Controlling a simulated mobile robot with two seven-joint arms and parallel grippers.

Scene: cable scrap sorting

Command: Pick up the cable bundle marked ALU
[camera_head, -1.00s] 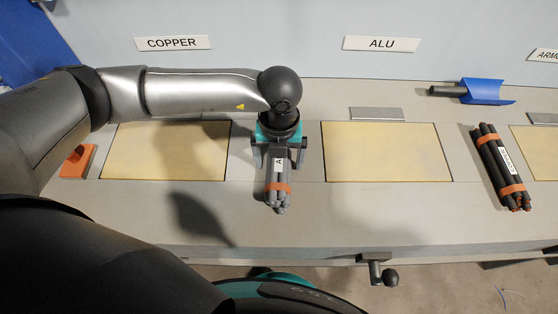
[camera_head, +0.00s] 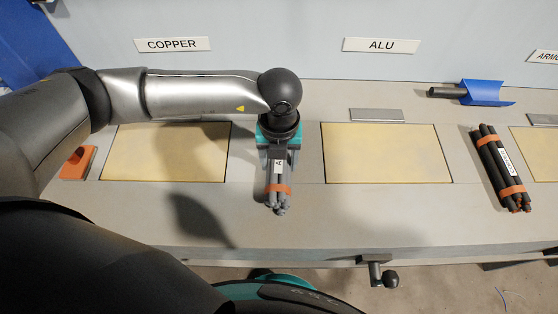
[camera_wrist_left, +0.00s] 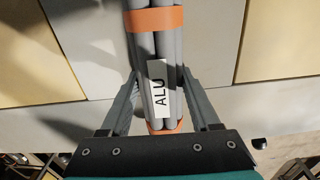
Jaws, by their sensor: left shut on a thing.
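The ALU cable bundle (camera_head: 278,184) is a set of grey cables with orange bands and a white tag. It lies between the two yellowish panels. My left gripper (camera_head: 279,160) comes down over its far part, with the near end sticking out toward the front edge. In the left wrist view the bundle (camera_wrist_left: 169,48) runs between the two fingers of the gripper (camera_wrist_left: 160,95), and its tag reads ALU. The fingers are shut on it. Whether it touches the worktop I cannot tell. My right gripper is not in view.
A black cable bundle (camera_head: 500,168) with orange bands lies at right. A blue scoop (camera_head: 485,92) lies behind it. Yellowish panels (camera_head: 165,153) and (camera_head: 387,153) lie under the COPPER sign (camera_head: 173,44) and ALU sign (camera_head: 381,45). An orange block (camera_head: 78,163) sits at left.

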